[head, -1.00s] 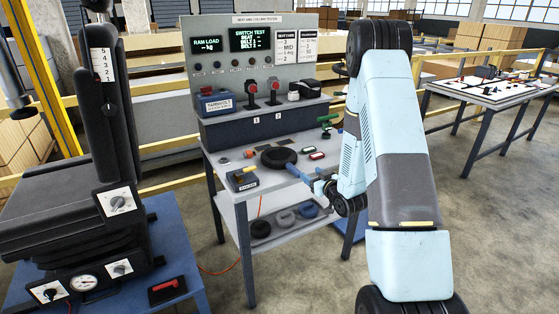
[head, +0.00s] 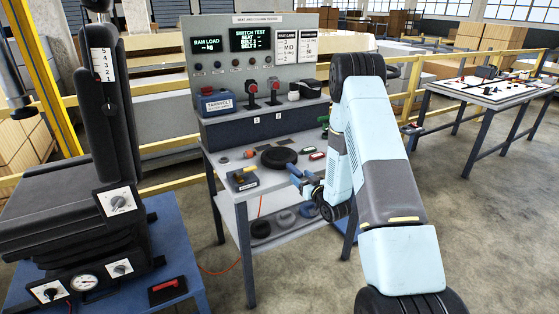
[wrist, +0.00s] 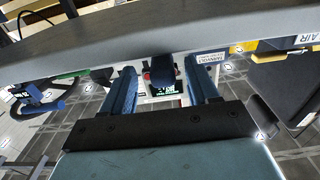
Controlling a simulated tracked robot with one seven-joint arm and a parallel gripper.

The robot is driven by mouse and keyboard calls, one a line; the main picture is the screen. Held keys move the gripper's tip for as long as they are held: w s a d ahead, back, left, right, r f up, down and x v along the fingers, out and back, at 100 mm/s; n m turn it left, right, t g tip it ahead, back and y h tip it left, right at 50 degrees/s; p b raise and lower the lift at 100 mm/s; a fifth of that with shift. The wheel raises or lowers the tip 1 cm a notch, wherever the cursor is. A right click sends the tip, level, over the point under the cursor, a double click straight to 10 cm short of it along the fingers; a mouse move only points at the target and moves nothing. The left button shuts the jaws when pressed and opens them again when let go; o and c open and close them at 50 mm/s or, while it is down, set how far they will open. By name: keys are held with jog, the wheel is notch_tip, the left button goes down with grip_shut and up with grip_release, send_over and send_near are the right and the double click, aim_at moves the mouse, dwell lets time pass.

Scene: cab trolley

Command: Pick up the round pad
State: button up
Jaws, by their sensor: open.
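Three round pad-like discs sit on the trolley's lower shelf in the head view: a dark one (head: 260,229), a grey one (head: 285,219) and a blue one (head: 308,210). I cannot tell which is the round pad. A thick black ring (head: 279,158) lies on the trolley top. My gripper (head: 297,173) is near the trolley's front right edge, close to the ring and above the lower shelf. In the wrist view its two blue fingers (wrist: 163,82) stand apart. A dark object shows beyond the gap; I see nothing held.
The trolley top (head: 232,164) also carries a small yellow-and-black device (head: 242,180) and a blue labelled box (head: 218,103). A black seat (head: 65,205) stands at the left. A second table (head: 490,92) stands at the right. Open floor lies between.

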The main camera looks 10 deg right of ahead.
aim_at(294, 171)
jog(key=shift+x, duration=2.9)
jog(key=shift+a, duration=0.1)
jog(key=shift+s, duration=0.1)
grip_shut()
